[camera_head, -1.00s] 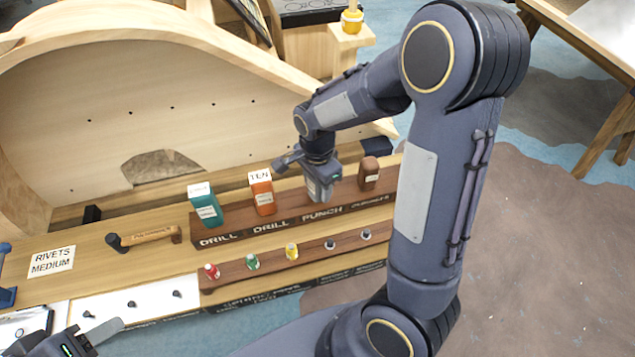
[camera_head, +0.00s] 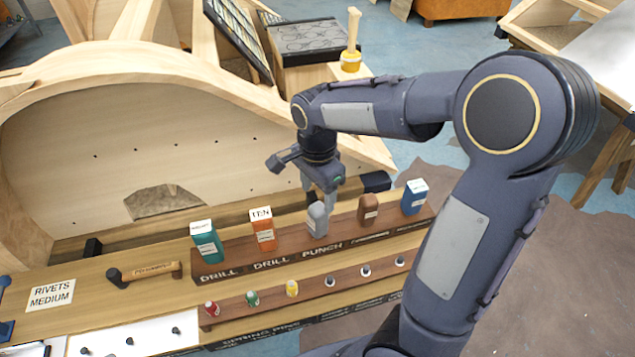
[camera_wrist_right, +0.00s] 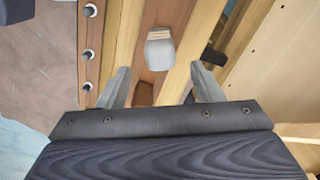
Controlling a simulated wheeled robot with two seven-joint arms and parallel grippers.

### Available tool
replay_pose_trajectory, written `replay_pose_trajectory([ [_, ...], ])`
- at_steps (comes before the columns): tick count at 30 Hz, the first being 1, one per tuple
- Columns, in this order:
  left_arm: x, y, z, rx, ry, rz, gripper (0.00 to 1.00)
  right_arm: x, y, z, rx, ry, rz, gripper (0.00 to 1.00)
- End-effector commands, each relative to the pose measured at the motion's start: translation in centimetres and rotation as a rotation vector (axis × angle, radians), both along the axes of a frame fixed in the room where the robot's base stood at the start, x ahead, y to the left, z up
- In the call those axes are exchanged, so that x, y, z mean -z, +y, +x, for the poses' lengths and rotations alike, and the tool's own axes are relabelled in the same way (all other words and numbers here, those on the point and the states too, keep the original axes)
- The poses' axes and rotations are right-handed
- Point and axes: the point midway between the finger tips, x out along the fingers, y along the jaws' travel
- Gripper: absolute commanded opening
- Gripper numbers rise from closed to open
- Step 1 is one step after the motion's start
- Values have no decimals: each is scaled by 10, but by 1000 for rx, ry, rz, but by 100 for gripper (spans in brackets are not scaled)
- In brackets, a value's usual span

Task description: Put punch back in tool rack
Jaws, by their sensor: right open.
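The punch (camera_head: 317,221) is a grey block standing upright in the tool rack (camera_head: 291,263), behind the PUNCH label. It also shows in the right wrist view (camera_wrist_right: 160,50), ahead of the fingers. My right gripper (camera_head: 325,193) is open and empty just above and behind the punch. In the wrist view its two fingers (camera_wrist_right: 161,88) are spread apart, with no object between the tips. Only a dark sliver, probably my left gripper (camera_head: 47,351), shows at the bottom left edge; its jaws are hidden.
A teal box (camera_head: 206,243) and an orange box (camera_head: 263,230) stand left of the punch in the rack. A brown block (camera_head: 368,209) and a blue box (camera_head: 414,197) stand to its right. Small coloured bottles line the front row. A hammer-like tool (camera_head: 147,271) lies at left.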

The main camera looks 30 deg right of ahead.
Motion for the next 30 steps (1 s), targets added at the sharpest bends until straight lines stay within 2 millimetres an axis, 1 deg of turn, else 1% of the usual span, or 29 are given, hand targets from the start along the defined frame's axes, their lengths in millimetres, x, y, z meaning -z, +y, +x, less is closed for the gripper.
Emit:
replay_pose_trajectory([
  [1, -1, 0, 0, 0, 0, 0, 50, -7, 0, 0, 0, -2, 0, 60],
  [5, -2, 0, 0, 0, 0, 0, 50, -17, 0, -2, -8, -3, 6, 60],
  [8, -2, 0, 0, 0, 0, 0, 50, -25, 0, -14, -77, -28, 48, 60],
  [11, -2, 0, 0, 0, 0, 0, 50, -37, 0, -41, -243, -104, 123, 60],
  [15, -2, 0, 0, 0, 0, 0, 50, -52, 10, -92, -579, -292, 186, 60],
  [18, -2, 0, 0, 0, 0, 0, 50, -56, 20, -124, -813, -431, 157, 60],
  [21, -2, 0, 0, 0, 0, 0, 50, -55, 29, -148, -1003, -539, 89, 60],
  [24, -2, 0, 0, 0, 0, 0, 50, -51, 36, -162, -1132, -601, 23, 60],
  [27, -2, 0, 0, 0, 0, 0, 50, -49, 39, -168, -1204, -631, -19, 60],
  [30, -2, 0, 0, 0, 0, 0, 50, -48, 41, -170, -1227, -639, -32, 60],
])
